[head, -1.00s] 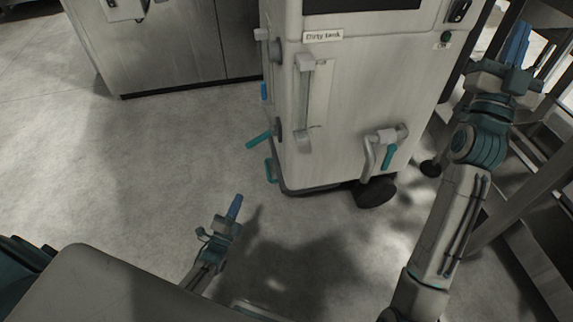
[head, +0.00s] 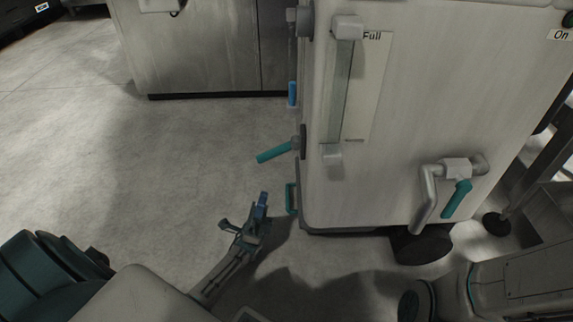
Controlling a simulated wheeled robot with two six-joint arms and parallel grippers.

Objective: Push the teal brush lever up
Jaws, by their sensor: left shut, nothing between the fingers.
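A teal lever (head: 275,152) juts out to the left from a dark pivot on the left side of the pale machine (head: 400,110). It slopes slightly down toward its free end; I take it as the brush lever, though no label for it is readable. My left gripper (head: 262,200) is below the lever's free end in the picture, apart from it. Its blue fingers are shut and empty, pointing up in the picture. My right arm shows at the lower right, but its gripper is out of view.
A teal loop handle (head: 291,198) sits low on the machine's left side, close to my left gripper. A blue handle (head: 292,94) is above the lever. A drain pipe with a teal valve handle (head: 457,198) is on the front. The floor (head: 190,150) to the left is clear.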

